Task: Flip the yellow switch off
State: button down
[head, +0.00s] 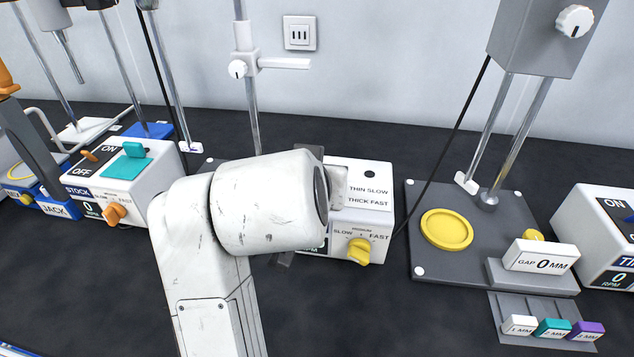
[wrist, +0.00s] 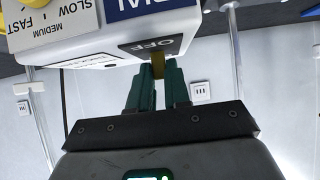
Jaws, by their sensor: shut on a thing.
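The yellow switch (wrist: 158,72) is in the wrist view, at the edge of a white control box (wrist: 170,22) beside its OFF label. My gripper (wrist: 157,80) has green fingers, one on each side of the switch, and is shut on it. Most of the switch is hidden between the fingers, so its tilt cannot be told. In the head view the white box (head: 384,190) stands just right of my forearm, with a THIN SLOW, THICK FAST label and a yellow dial (head: 358,251) on its front. My arm hides the switch and the fingers there.
At right are a grey stand (head: 425,260) with a yellow disc (head: 446,229), a GAP display (head: 541,256) and another switch box (head: 597,235). A black cable runs beside the middle box.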

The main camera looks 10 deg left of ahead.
jog(key=shift+s+f+t+b, duration=0.35)
jog(key=shift+t+b, duration=0.55)
jog(key=shift+b, duration=0.15)
jog(key=shift+r, duration=0.1)
jog(key=c, duration=1.1)
grip_release()
jog(key=v, duration=1)
jog(key=shift+s+p, duration=0.4)
jog(key=shift+s, duration=0.05)
